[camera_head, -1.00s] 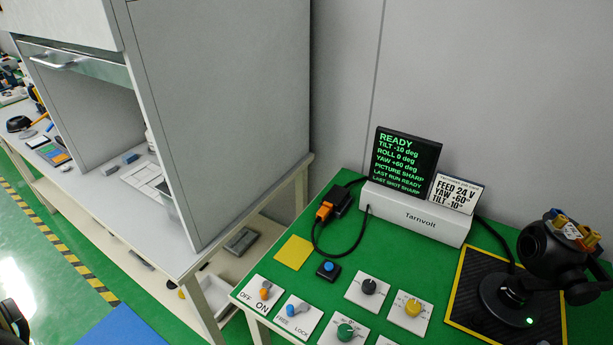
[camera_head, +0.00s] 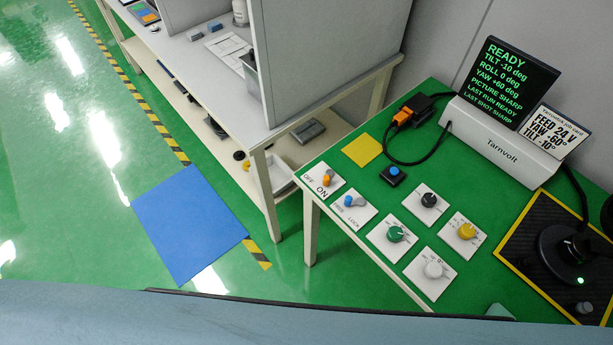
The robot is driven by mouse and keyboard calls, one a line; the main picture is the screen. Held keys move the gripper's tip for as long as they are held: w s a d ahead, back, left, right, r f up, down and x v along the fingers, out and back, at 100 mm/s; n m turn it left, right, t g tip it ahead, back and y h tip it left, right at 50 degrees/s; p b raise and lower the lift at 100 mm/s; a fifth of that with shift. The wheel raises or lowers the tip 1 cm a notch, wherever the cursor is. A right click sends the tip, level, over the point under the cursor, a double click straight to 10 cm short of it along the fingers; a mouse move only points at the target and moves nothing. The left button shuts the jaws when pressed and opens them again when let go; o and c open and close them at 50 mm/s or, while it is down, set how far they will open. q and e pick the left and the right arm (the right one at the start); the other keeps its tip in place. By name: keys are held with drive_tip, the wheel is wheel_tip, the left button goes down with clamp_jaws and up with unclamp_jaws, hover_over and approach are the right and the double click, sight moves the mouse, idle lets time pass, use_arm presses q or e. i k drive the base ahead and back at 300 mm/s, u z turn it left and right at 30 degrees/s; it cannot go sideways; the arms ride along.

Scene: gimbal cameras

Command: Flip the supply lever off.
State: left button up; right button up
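A lever with an orange tip (camera_head: 327,181) stands on a white plate marked OFF and ON, at the front left corner of the green table (camera_head: 300,208). Its orange tip is nearer the word ON. Beside it is a plate with a blue-tipped lever (camera_head: 351,202), marked FREE and LOCK. A black screen (camera_head: 510,82) on a white Tarnvolt unit (camera_head: 494,147) reads READY, tilt -10, roll 0, yaw +60, picture sharp. A card (camera_head: 550,132) beside it reads FEED 24 V, yaw +60, tilt -10. Neither gripper is in view.
Black (camera_head: 429,200), green (camera_head: 395,234), yellow (camera_head: 466,231) and white (camera_head: 433,270) knobs and a blue button (camera_head: 393,172) are near the lever. A gimbal (camera_head: 563,248) stands at right on a black mat. A grey bench (camera_head: 222,75) stands left; a blue floor mat (camera_head: 187,222) lies ahead.

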sight(329, 172)
drive_tip(key=z, duration=0.8)
drive_tip(key=k, duration=0.35)
drive_tip(key=u, duration=1.05)
